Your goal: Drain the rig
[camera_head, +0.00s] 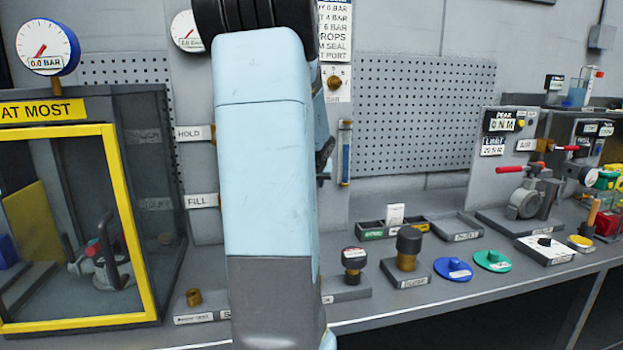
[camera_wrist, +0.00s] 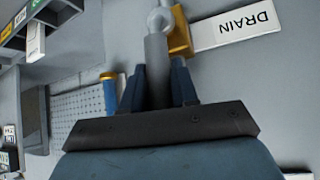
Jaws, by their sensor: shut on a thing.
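In the wrist view, my gripper (camera_wrist: 158,88) is shut on a grey lever (camera_wrist: 156,50). The lever stands between the two dark fingers, with a round end above them. A brass fitting (camera_wrist: 180,38) is beside the lever, next to a white DRAIN label (camera_wrist: 236,24) that appears upside down. In the head view my arm covers the drain lever and its label, and most of my gripper is hidden. The HOLD label (camera_head: 189,133) and FILL label (camera_head: 201,201) show left of my arm. The blue-rimmed gauge (camera_head: 46,46) reads 0.0 BAR.
A yellow-framed clear cabinet (camera_head: 135,215) stands at left with a valve inside. A blue sight tube (camera_head: 345,155) is on the wall panel. The bench holds a blue disc (camera_head: 453,269), a green disc (camera_head: 492,261) and a red-handled valve (camera_head: 524,200) at right.

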